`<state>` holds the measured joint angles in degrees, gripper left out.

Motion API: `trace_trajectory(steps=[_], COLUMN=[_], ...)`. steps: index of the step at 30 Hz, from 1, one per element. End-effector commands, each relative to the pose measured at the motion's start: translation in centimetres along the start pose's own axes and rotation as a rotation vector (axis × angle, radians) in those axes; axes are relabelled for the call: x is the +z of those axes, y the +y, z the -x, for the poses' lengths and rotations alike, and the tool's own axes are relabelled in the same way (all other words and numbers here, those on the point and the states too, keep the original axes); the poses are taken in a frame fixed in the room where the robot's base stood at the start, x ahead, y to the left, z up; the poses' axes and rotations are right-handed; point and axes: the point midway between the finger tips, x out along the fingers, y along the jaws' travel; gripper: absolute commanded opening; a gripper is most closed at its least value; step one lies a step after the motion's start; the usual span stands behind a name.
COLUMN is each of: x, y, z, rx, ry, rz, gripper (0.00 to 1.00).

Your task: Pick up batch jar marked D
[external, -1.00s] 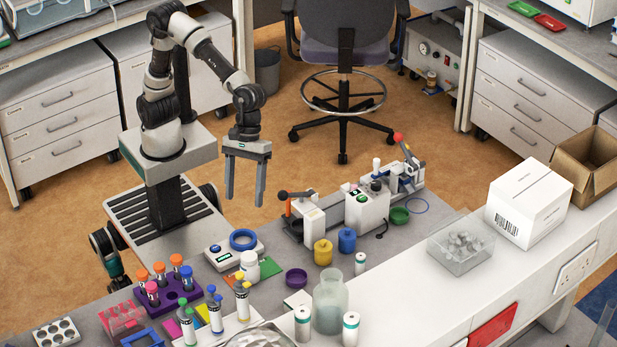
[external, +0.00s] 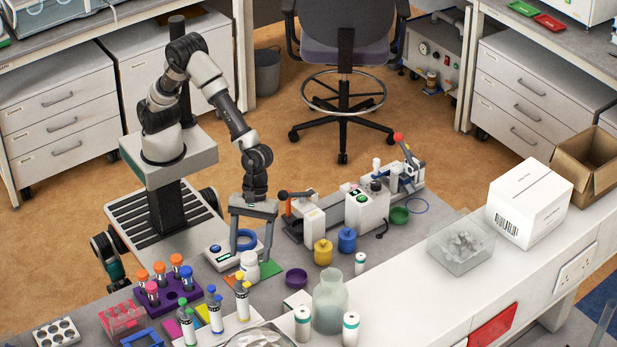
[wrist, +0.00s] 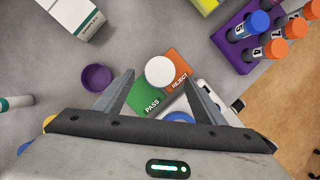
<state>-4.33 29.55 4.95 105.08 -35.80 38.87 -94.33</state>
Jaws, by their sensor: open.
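A white jar (external: 250,266) stands on a card with a green PASS half (wrist: 148,103) and an orange REJECT half (wrist: 176,72). In the wrist view its round white lid (wrist: 159,71) shows ahead of and between my fingertips. My gripper (external: 252,248) is open and empty, pointing down just above and behind this jar; it also shows in the wrist view (wrist: 160,86). White jars with teal bands stand at the front (external: 303,325) (external: 351,328) and near the blue pot (external: 360,264). I cannot read a letter D on any jar.
A purple dish (external: 296,278), a purple tube rack (external: 178,290) and dropper bottles (external: 215,312) are close by. A large glass jar (external: 331,302) stands to the right.

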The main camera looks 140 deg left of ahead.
Motion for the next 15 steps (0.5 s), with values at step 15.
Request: trace_trajectory(steps=[15], x=[0.2], y=[0.2], z=[-5.2], rx=[0.000], ry=[0.000], rz=[-0.002], gripper=[0.64])
